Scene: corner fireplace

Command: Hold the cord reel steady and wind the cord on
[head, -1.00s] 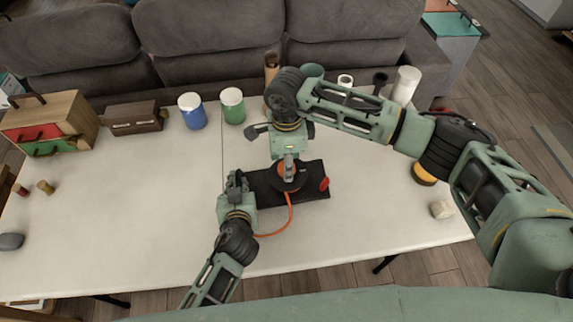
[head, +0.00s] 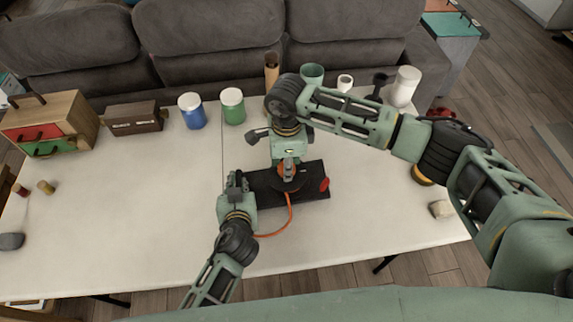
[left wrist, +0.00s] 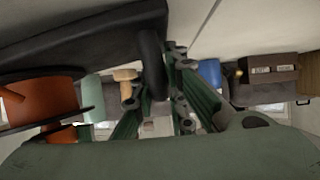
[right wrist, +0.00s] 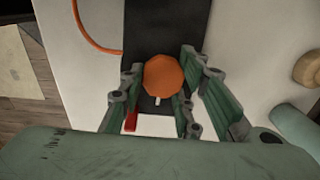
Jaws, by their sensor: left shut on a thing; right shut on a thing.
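The cord reel (head: 303,185) has dark flanges, orange cord and a black base on the white table. It also shows at the left of the left wrist view (left wrist: 45,102). My left gripper (head: 237,183) is shut on the black handle (left wrist: 152,65) at the base's left end. My right gripper (head: 287,165) points down over the reel, shut on its orange knob (right wrist: 164,76). The orange cord (head: 289,212) runs from the reel toward the table's front and curves left. The right gripper hides part of the reel.
A red piece (head: 324,184) sits at the base's right end. Blue (head: 192,110) and green (head: 233,106) jars, a brown box (head: 133,118) and a drawer cabinet (head: 48,124) stand toward the back left. Cups stand at the back right.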

